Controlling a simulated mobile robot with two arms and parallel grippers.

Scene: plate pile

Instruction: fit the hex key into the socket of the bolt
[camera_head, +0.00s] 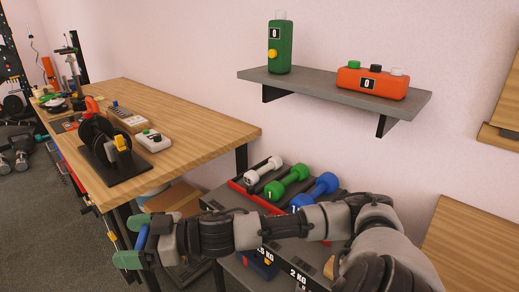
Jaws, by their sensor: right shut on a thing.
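My right gripper (136,246) reaches across the lower part of the view from the right, in front of the near end of the wooden workbench (190,111) and lower than its top. Its green fingertips are shut on a small blue piece (142,238). The piece is mostly hidden between the fingers, and I cannot tell whether it is the hex key. I cannot make out the bolt or its socket. My left gripper is not in view.
On the bench are a black stand with discs (120,168) and a white button box (153,141). A dumbbell rack with white, green (288,182) and blue dumbbells stands behind my right arm. A grey wall shelf (330,92) holds a green device (279,50) and an orange one (372,83).

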